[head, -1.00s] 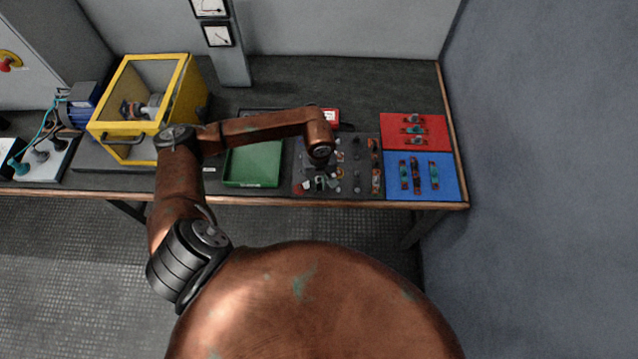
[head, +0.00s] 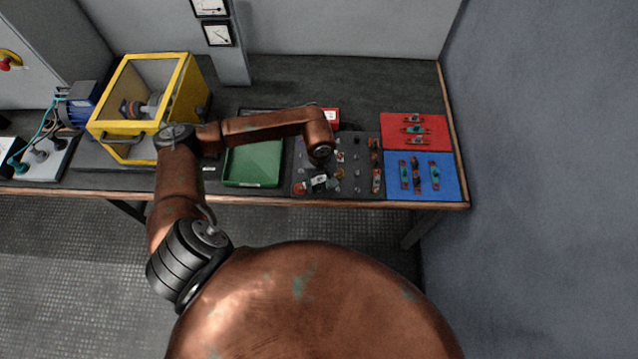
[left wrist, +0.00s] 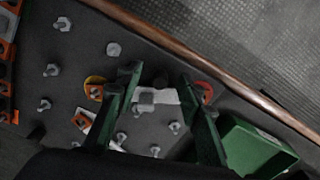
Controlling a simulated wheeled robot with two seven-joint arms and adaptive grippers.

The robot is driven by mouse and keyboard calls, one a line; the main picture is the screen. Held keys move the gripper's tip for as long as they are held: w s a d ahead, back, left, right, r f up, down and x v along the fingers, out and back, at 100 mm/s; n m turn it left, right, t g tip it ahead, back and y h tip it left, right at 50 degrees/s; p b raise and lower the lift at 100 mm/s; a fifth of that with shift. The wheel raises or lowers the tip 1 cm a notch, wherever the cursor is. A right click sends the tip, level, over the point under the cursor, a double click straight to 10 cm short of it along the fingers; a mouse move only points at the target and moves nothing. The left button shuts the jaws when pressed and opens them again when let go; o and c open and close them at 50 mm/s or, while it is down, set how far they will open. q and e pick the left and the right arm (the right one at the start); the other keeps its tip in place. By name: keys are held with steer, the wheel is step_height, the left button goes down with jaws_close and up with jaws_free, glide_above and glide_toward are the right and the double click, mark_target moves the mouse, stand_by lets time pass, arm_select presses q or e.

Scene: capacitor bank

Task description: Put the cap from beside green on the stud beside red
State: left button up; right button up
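My left gripper (left wrist: 158,88) is over the dark stud board (head: 350,189). In the left wrist view its two green fingers stand apart, open. A small dark grey piece (left wrist: 160,80) and a white piece (left wrist: 148,97) show between the fingers; I cannot tell if either is the cap or if a finger touches it. A stud with a yellow-orange ring (left wrist: 93,84) is beside the left finger, and a red ring (left wrist: 206,90) is beside the right one. In the head view my wrist hides part of the board. The right gripper is not in view.
A green tray (head: 232,178) lies left of the board. A red mat (head: 388,121) and a blue mat (head: 448,188) with small parts are at the right. A yellow-framed box (head: 180,108) stands at the left. Several bare studs (left wrist: 50,70) rise from the board.

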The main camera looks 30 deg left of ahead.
arm_select(q)
step_height(320, 180, up, 12)
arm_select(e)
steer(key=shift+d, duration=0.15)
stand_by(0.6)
